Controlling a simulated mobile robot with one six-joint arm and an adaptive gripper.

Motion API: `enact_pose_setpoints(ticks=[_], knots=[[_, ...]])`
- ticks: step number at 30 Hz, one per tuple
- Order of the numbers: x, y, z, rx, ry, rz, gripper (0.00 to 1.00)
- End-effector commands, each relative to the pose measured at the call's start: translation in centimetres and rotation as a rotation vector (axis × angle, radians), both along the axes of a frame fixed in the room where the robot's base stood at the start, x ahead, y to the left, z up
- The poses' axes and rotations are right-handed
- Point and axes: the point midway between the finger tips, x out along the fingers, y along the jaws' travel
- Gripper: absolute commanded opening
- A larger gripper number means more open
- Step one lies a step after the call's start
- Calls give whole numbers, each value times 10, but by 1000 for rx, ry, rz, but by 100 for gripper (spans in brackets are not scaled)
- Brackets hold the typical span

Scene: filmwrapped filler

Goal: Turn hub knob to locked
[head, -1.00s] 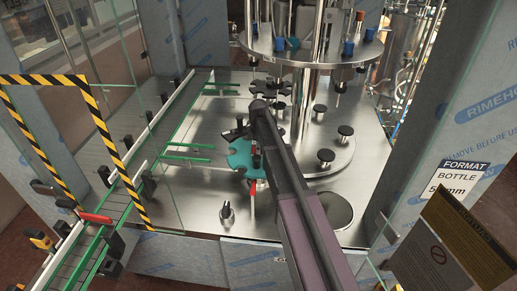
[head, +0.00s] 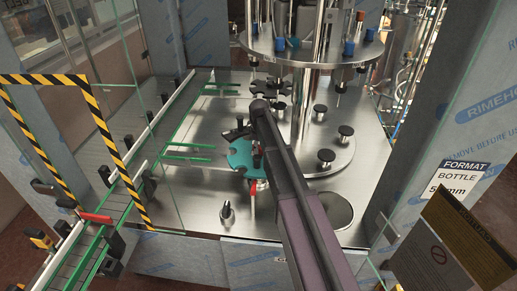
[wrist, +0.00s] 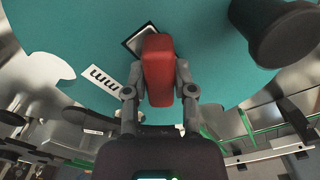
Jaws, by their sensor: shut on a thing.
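The hub knob is a red bar-shaped handle (wrist: 158,75), on the teal star wheel (wrist: 210,80) in the wrist view. My gripper (wrist: 161,72) has one grey finger on each side of the red knob and is shut on it. A small black-and-white plate (wrist: 140,38) lies partly hidden behind the knob. I cannot read its markings. In the head view, the teal star wheel (head: 240,154) sits on the steel deck, and my arm hides most of the knob and gripper.
A large black knob (wrist: 275,30) stands close to the right of my gripper. A green-railed conveyor (head: 125,185) runs along the left. Several black-capped posts (head: 326,156) stand right of my arm. A round steel plate (head: 310,50) hangs above. A striped frame (head: 110,140) stands at left.

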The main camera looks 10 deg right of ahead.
Motion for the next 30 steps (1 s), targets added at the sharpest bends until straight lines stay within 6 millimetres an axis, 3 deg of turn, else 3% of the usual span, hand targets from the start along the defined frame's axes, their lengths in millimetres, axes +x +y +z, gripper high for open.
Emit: enact_pose_setpoints(ticks=[30], knots=[[0,0,0,0,0,-899,0]])
